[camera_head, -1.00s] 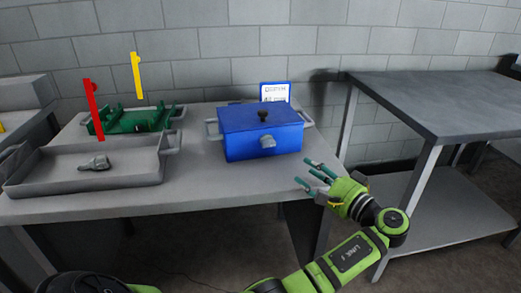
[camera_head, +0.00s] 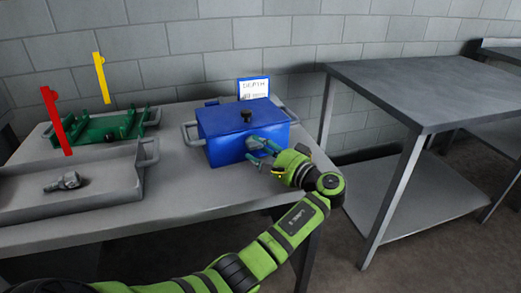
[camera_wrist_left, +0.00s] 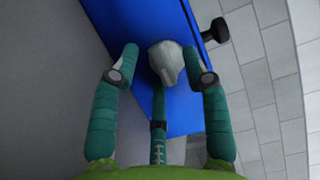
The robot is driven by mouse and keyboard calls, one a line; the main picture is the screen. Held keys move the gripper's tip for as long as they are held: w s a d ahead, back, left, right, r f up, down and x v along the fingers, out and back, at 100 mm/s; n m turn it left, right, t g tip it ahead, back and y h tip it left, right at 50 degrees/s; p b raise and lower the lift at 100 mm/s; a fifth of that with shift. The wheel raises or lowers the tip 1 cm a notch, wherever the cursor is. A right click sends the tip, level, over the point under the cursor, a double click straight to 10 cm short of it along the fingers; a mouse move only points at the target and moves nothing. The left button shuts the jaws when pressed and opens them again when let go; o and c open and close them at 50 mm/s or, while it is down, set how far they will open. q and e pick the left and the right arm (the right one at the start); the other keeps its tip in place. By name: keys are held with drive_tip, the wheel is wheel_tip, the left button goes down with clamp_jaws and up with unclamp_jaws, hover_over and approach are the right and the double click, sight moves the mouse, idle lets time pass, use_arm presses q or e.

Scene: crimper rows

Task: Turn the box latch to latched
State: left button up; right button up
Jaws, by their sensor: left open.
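The blue box (camera_head: 222,150) sits on the grey table with its lid down and a black knob (camera_head: 246,116) on top. The grey latch (camera_head: 254,143) is on its front face, partly covered by my gripper in the head view. My left gripper (camera_head: 262,153) is open in front of that face. In the left wrist view the pale grey latch (camera_wrist_left: 167,62) lies between the spread green fingers, with gaps at its sides. Whether any finger touches it, I cannot tell. My right gripper is out of view.
A grey tray (camera_head: 105,198) with a metal tool (camera_head: 63,182) and a green rack (camera_head: 95,128) stand left of the box. Red (camera_head: 55,120) and yellow (camera_head: 101,77) markers rise there. A sign (camera_head: 253,88) stands behind the box. A second table (camera_head: 430,85) is at right.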

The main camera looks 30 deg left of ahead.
use_arm(q)
clamp_jaws()
